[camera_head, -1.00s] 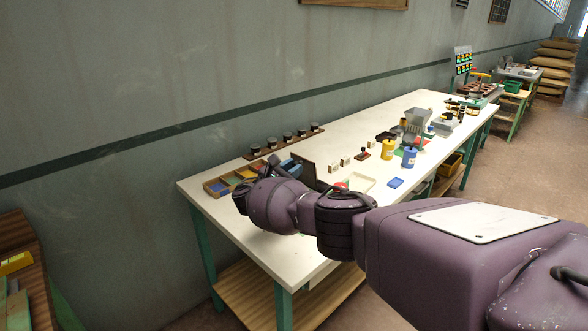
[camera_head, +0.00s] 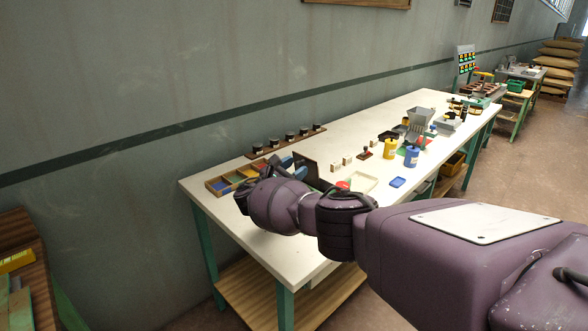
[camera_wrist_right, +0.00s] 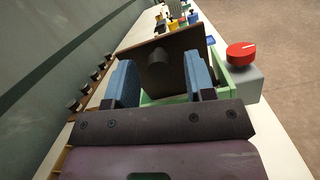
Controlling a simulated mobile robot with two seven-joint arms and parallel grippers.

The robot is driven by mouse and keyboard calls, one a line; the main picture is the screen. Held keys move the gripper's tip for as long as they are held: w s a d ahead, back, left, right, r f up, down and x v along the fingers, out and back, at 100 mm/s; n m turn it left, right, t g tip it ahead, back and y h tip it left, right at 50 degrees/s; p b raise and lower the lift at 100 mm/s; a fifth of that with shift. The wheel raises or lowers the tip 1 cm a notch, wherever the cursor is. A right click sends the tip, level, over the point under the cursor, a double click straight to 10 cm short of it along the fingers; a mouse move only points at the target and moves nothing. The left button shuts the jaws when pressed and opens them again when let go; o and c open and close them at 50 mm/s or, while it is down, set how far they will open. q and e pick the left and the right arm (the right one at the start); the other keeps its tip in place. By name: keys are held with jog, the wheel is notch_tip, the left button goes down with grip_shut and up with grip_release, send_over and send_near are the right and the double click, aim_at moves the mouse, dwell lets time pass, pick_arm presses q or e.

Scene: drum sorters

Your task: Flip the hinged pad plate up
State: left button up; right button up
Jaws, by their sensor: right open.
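The hinged pad plate (camera_wrist_right: 182,55) is a brown board with a dark round knob (camera_wrist_right: 158,62) on the face turned to the wrist camera. It stands raised and tilted over a green frame (camera_wrist_right: 240,84). It also shows in the head view as a dark panel (camera_head: 310,172), partly behind my arm. My right gripper (camera_wrist_right: 161,80) is open, its two blue fingers apart on either side of the knob, in front of the plate. I cannot tell whether they touch the plate. In the head view my wrist hides most of the gripper. My left gripper is not in view.
A red button (camera_wrist_right: 240,53) on a grey box sits right of the plate. A rack of dark knobs (camera_head: 284,142) lies along the wall. A compartment tray (camera_head: 222,184) is at the table's left end. Yellow (camera_head: 390,149) and blue (camera_head: 411,156) containers stand farther along.

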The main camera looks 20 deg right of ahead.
jog(key=v, duration=1)
jog(key=shift+a+p, duration=0.35)
jog(key=shift+s+f, duration=0.15)
